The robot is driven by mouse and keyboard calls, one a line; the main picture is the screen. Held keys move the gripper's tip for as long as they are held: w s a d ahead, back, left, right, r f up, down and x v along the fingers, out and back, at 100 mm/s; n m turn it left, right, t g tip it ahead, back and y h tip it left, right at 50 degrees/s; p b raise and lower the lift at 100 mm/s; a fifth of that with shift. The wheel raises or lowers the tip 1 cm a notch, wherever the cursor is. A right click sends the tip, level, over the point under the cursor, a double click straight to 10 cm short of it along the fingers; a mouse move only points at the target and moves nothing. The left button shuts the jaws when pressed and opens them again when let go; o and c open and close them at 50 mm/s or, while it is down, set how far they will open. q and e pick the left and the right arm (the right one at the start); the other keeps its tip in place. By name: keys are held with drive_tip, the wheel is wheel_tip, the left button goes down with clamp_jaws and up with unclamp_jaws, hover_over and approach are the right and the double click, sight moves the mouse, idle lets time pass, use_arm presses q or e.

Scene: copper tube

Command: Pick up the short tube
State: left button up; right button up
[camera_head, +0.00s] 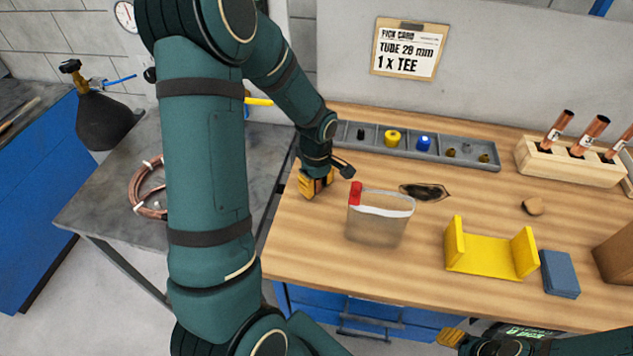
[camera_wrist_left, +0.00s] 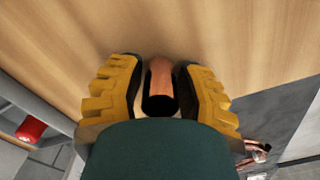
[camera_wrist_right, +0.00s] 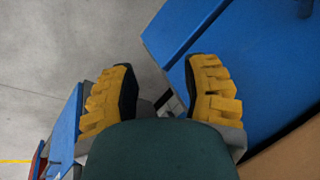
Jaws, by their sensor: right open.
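My left gripper (camera_head: 314,184) is low over the left end of the wooden workbench, beside a clear bin. In the left wrist view its yellow fingers (camera_wrist_left: 160,75) stand close on both sides of a short copper tube (camera_wrist_left: 159,82), and the gripper looks shut on it. The tube's dark open end faces the camera. In the head view the gripper hides this tube. My right gripper (camera_head: 452,337) is at the bench's front edge, partly in view. The right wrist view shows its fingers (camera_wrist_right: 158,88) apart and empty, above the floor and blue drawers.
The clear bin (camera_head: 378,222) with a red tab stands right of my left gripper. A yellow cradle (camera_head: 490,252), a blue block (camera_head: 559,273) and a wooden rack (camera_head: 570,163) with copper tubes stand further right. A grey parts tray (camera_head: 380,146) lies behind. A copper coil (camera_head: 140,190) lies on the grey side table.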

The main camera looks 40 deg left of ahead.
use_arm(q)
clamp_jaws()
